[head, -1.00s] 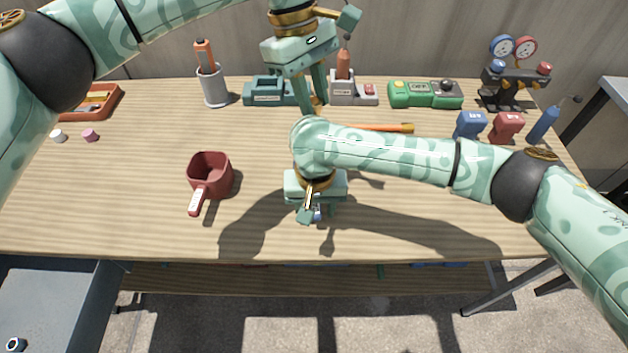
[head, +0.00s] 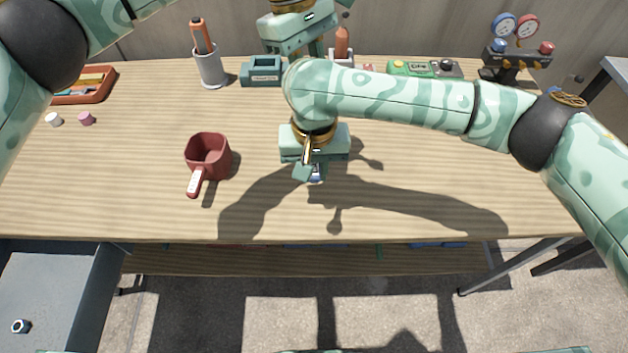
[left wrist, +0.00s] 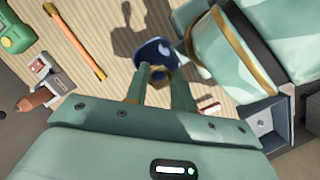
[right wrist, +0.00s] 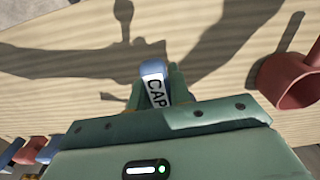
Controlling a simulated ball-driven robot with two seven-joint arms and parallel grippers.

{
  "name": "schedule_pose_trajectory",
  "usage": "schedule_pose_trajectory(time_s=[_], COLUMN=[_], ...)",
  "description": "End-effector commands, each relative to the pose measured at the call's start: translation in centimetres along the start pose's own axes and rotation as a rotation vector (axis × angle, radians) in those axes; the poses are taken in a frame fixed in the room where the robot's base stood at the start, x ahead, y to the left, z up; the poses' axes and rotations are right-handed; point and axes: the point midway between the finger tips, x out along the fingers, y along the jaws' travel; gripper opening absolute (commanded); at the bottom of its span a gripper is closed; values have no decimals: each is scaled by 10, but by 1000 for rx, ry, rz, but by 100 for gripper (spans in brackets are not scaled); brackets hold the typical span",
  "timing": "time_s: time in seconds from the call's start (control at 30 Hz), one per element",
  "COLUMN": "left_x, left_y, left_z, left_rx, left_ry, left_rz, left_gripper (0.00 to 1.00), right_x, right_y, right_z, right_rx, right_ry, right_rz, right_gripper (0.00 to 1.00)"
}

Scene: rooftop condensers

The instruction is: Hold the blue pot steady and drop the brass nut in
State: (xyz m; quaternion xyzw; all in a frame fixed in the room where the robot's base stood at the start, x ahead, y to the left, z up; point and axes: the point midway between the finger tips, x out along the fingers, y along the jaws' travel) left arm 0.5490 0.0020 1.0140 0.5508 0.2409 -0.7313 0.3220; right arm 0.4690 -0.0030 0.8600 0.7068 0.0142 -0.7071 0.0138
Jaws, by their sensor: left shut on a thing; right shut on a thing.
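My right gripper (head: 312,175) is shut on the handle of the blue pot; the white label reading CAP shows between its fingers in the right wrist view. In the head view only a sliver of blue (head: 317,169) shows below the gripper. In the left wrist view the blue pot (left wrist: 152,48) shows its round dark blue form just beyond my left fingertips. My left gripper (left wrist: 160,88) is shut on the brass nut (left wrist: 159,77), which lines up with the pot in that view; the height gap is unclear. In the head view its fingers are hidden behind my right arm.
A red pot (head: 208,152) stands left of my right gripper. An open grey drawer (head: 50,290) at lower left holds a small ring-like part (head: 20,326). A pen cup (head: 211,70), green box (head: 424,68) and gauge stand (head: 516,58) line the back. The front table strip is clear.

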Motion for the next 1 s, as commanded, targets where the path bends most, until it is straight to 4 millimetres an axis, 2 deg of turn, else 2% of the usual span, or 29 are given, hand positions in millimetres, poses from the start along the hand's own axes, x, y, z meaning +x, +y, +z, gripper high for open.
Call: schedule_pose_trajectory(time_s=[0.03,0.2,0.3,0.43,0.5,0.57,0.67,0.8,0.87,1.0], left_x=[0,0,0,0,0,0,0,0,0,0], left_y=[0,0,0,0,0,0,0,0,0,0], left_z=[0,0,0,0,0,0,0,0,0,0], left_rx=[0,0,0,0,0,0,0,0,0,0], left_ry=[0,0,0,0,0,0,0,0,0,0], left_rz=[0,0,0,0,0,0,0,0,0,0], left_gripper=[2,2,2,2,2,2,2,2,2,2], right_x=[-18,-67,-89,-103,-96,-80,-42,5,17,19], right_y=[0,0,0,0,-1,-1,-2,-1,0,0], right_z=[-2,-2,-1,2,9,17,24,21,14,0], right_rx=[-1,1,1,0,-2,0,18,28,25,8], right_ry=[7,7,5,1,-4,-8,-11,-7,-5,-1], right_rz=[0,0,1,2,1,1,0,1,0,1], right_gripper=[0,0,0,0,0,0,0,0,0,0])
